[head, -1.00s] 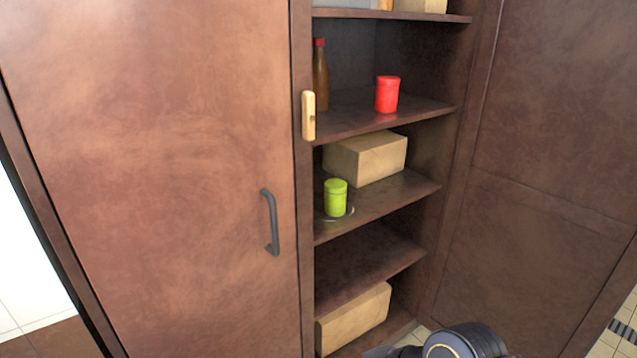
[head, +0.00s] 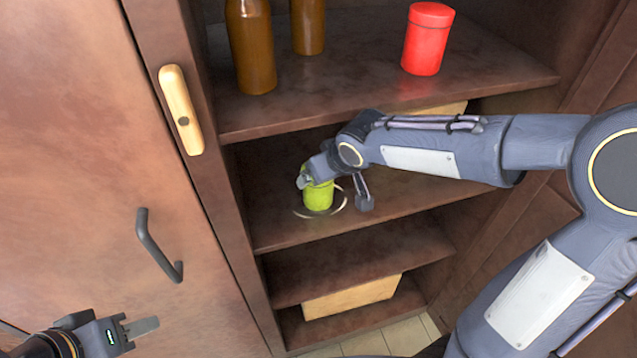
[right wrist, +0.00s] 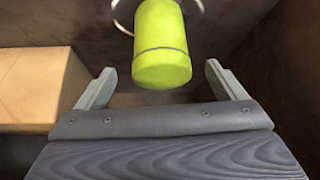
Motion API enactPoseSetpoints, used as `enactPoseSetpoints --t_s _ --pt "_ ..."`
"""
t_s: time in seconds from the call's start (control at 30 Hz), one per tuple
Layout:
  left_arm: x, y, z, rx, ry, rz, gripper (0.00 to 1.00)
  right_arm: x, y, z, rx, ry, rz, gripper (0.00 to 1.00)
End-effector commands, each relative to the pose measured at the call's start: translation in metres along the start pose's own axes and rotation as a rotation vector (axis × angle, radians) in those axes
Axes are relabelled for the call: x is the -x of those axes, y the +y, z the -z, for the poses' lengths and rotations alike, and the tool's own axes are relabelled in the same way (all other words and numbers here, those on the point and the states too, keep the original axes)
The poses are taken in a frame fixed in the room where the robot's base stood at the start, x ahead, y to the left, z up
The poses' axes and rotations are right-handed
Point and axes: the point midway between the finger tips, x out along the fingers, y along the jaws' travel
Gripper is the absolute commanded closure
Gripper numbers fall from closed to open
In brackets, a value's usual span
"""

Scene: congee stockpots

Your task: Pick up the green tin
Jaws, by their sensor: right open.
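The green tin (head: 318,195) stands upright on the middle shelf of the open cabinet, inside a thin pale ring (head: 341,207) on the shelf. My right gripper (head: 335,191) reaches in from the right, with one finger near the tin's left side and the other to its right. In the right wrist view the tin (right wrist: 161,45) lies ahead, between the open fingers (right wrist: 158,75), with a gap on both sides. My left gripper (head: 135,330) is low at the left, outside the cabinet, holding nothing that I can see; its jaw opening is unclear.
A red tin (head: 427,40) and brown bottles (head: 250,48) stand on the shelf above. A cardboard box (right wrist: 35,88) is close to the right gripper, mostly hidden by my arm in the head view. Another box (head: 350,297) lies below. The left door has a handle (head: 156,248).

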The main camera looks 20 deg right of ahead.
Motion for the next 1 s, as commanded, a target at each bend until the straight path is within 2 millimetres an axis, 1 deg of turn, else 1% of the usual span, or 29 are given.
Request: enactPoseSetpoints --t_s 0.03,0.17,0.3,0.4,0.5,0.7,1.0 --pt "0.0 0.0 0.0 0.0 0.0 0.0 0.64 -0.006 0.0 -0.001 0.001 -0.004 0.0 0.09" --pt "0.003 0.001 0.002 0.0 0.0 0.0 0.64 -0.022 -0.001 -0.003 0.001 -0.006 0.001 0.09" --pt "0.005 0.002 0.002 0.0 0.0 0.0 0.64 -0.044 -0.001 -0.005 0.0 -0.006 0.001 0.09" --pt "0.005 0.002 0.002 0.0 0.0 0.0 0.64 -0.055 -0.001 -0.005 -0.001 -0.003 0.0 0.09" --pt "0.005 0.002 0.002 0.0 0.0 0.0 0.64 -0.059 -0.001 -0.005 -0.001 -0.003 0.001 0.09" --pt "0.005 0.002 0.002 0.0 0.0 0.0 0.64 -0.059 -0.001 -0.005 -0.002 -0.002 0.0 0.09" --pt "0.005 0.002 0.002 0.0 0.0 0.0 0.64 -0.059 -0.001 -0.005 -0.002 -0.002 0.0 0.49"
